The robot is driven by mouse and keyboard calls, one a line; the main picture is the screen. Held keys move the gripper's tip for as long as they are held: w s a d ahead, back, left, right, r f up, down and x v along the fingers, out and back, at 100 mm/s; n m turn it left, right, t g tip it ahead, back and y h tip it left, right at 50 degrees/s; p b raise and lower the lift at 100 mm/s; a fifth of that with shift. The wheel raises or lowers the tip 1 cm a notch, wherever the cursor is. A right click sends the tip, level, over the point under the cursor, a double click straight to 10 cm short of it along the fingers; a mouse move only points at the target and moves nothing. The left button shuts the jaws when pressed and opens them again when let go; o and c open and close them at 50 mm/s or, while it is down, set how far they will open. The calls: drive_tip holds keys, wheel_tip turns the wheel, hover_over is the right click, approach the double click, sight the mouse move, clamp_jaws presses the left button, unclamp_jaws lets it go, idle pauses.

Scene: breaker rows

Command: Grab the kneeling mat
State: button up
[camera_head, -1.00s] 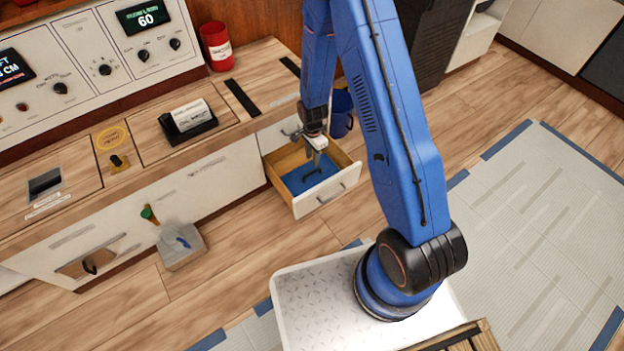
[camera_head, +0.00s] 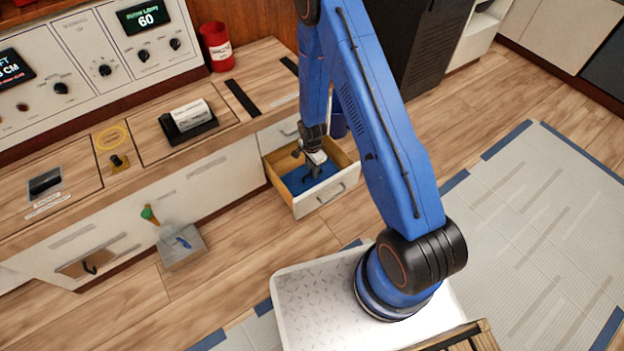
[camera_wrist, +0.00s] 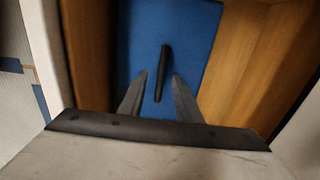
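A blue mat (camera_head: 298,182) with a dark handle lies in the open drawer (camera_head: 322,203) of the cabinet. In the wrist view the blue mat (camera_wrist: 205,25) fills much of the drawer floor, and its dark handle (camera_wrist: 163,65) stands out from the middle. My gripper (camera_head: 314,174) reaches down into the drawer above the mat. In the wrist view my gripper (camera_wrist: 158,85) is open, with one finger on each side of the handle's near end. I see no finger touching the handle.
Wooden drawer walls (camera_wrist: 240,60) rise close around my gripper. The counter (camera_head: 220,115) and control panel (camera_head: 90,60) stand to the left. A red can (camera_head: 216,47) stands on the counter. A grey bin (camera_head: 182,247) is on the floor. The floor right of my arm is clear.

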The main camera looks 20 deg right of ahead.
drive_tip(key=shift+f, duration=1.3)
clamp_jaws()
drive_tip(key=shift+r, duration=0.15)
